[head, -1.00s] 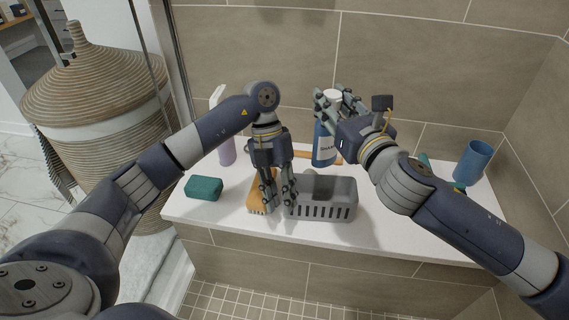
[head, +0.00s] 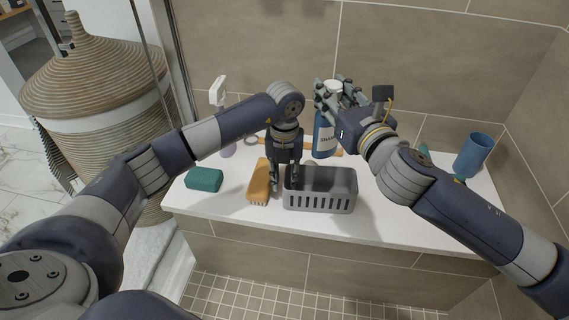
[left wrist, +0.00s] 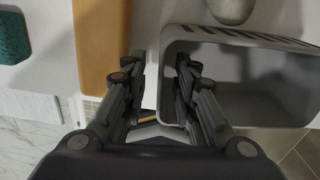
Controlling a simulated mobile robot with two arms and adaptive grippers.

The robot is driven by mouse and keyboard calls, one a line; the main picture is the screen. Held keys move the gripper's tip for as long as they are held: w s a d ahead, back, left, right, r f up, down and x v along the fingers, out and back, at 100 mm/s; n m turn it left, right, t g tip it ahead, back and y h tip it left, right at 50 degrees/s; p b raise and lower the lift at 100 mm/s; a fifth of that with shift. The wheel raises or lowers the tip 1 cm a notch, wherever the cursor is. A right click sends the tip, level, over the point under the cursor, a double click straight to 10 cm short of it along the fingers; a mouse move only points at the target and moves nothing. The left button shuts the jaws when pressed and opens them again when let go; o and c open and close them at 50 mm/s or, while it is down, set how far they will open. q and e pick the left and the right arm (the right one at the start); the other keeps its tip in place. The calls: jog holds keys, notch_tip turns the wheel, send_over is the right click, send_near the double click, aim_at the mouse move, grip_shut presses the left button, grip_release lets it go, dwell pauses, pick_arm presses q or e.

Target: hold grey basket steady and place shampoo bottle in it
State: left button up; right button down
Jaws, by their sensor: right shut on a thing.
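The grey basket (head: 320,203) stands on the white ledge, with slots along its front wall. My left gripper (head: 287,186) points down at the basket's left end. In the left wrist view its open fingers (left wrist: 157,72) straddle the basket's left rim (left wrist: 165,52), one finger inside and one outside, with gaps visible. The shampoo bottle (head: 323,141), blue with a white cap and a label, is upright behind the basket. My right gripper (head: 328,98) is shut on its upper part, just below the cap. I cannot tell whether the bottle's base touches the ledge.
An orange-brown brush (head: 259,180) lies close left of the basket, with a green sponge (head: 204,180) further left. A spray bottle (head: 226,148) stands behind. A blue cup (head: 473,155) is at the right. The tiled wall bounds the back.

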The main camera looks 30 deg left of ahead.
pick_arm(q)
jog(key=shift+f, duration=2.05)
grip_shut()
